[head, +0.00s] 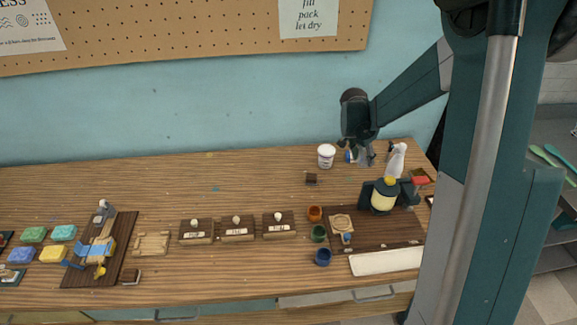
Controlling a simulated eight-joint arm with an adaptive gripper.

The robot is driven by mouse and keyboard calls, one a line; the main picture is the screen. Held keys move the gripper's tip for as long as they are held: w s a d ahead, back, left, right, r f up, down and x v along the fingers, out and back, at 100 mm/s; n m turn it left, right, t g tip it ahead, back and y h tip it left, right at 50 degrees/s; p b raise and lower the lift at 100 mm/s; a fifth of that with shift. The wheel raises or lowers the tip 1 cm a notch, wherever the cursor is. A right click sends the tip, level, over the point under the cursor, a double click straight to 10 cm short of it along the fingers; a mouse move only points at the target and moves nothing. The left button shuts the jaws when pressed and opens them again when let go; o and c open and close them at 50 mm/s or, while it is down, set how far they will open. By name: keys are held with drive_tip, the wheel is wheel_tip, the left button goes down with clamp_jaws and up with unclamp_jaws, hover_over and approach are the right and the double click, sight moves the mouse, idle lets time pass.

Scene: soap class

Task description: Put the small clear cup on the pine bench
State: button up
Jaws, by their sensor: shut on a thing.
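My gripper (366,155) is low over the back right of the striped wooden bench (240,170), pointing down. It is shut on a small pale thing (361,158), which looks like the small clear cup; the fingers hide most of it. I cannot tell whether it touches the bench top. A small blue and white item (350,156) shows just left of the fingers; its shape is unclear.
A white tub (326,156) stands close left of my gripper, and a white bottle (396,160) close right. A dark yellow-banded device (384,198) stands in front. The bench's back middle is mostly clear.

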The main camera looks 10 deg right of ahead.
drive_tip(key=w+a+n+t+y, duration=0.1)
drive_tip(key=w+a+n, duration=0.1)
drive_tip(key=a, duration=1.4)
drive_tip(key=w+a+n, duration=0.2)
drive_tip(key=w+a, duration=0.1)
drive_tip(key=a, duration=1.4)
drive_tip(key=s+a+n, duration=0.2)
drive_tip(key=s+a, duration=0.2)
drive_tip(key=a, duration=1.2)
drive_tip(key=s+a+n+t+y, duration=0.1)
drive_tip(key=s+a, duration=0.4)
drive_tip(key=a, duration=1.2)
drive_tip(key=shift+r+n, duration=0.15)
drive_tip(key=shift+n, duration=0.55)
drive_tip(key=shift+f, duration=3.15)
